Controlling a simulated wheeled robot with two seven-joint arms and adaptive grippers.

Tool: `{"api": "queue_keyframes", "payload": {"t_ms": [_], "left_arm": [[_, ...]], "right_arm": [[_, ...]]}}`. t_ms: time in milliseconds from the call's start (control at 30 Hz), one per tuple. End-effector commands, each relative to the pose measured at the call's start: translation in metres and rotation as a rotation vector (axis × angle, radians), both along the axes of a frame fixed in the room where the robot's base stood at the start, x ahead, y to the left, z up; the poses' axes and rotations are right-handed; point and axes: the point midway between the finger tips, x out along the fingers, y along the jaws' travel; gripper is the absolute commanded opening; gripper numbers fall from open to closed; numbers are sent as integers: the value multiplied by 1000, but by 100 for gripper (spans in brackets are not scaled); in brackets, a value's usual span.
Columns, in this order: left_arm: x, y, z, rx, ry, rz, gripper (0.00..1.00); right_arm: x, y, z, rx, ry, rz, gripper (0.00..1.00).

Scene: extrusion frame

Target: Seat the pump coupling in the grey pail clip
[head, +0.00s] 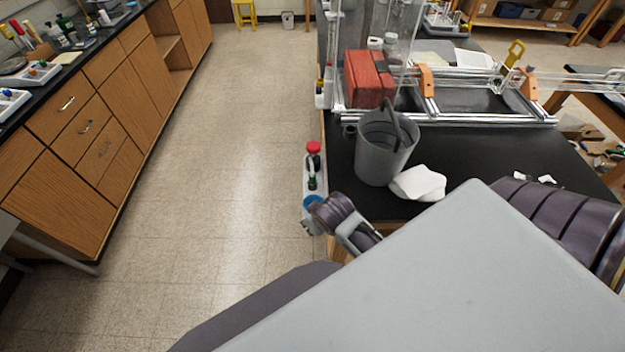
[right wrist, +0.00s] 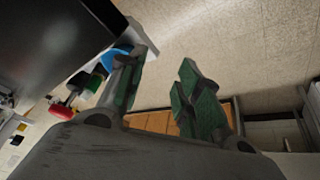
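The grey pail (head: 383,150) stands upright on the black tabletop, with a dark curved strip (head: 393,112) rising at its rim. I cannot tell whether this is the clip. I cannot identify the pump coupling for certain. A blue round part (head: 313,203) sits on a pale strip at the table's left edge; it also shows in the right wrist view (right wrist: 118,57), partly behind a finger. My right gripper (head: 310,226) is beside this part, low at the table edge. Its green-padded fingers (right wrist: 163,65) are apart with nothing visible between them. My left gripper is out of view.
A red-topped part (head: 313,149) and a green-and-black part (head: 312,180) stand on the same strip. A white cloth (head: 419,183) lies by the pail. A red box (head: 368,78) and a metal extrusion frame (head: 470,122) are behind it. The floor to the left is clear.

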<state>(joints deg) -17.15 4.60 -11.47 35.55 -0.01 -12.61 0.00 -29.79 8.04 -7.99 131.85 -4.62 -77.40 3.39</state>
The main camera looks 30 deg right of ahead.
Motion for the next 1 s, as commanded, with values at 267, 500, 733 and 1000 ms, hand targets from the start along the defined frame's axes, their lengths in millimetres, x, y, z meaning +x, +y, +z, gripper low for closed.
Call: {"api": "queue_keyframes", "payload": {"t_ms": [267, 500, 733, 1000], "left_arm": [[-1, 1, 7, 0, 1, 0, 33], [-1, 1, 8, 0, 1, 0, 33], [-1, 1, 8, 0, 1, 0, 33], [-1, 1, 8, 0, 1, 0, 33]], "right_arm": [[63, -19, 78, -81, -297, -54, 34], [116, -25, 133, -135, -572, -55, 34], [159, -17, 187, -169, -838, -2, 34], [191, 8, 244, -188, -1113, 132, 34]]}}
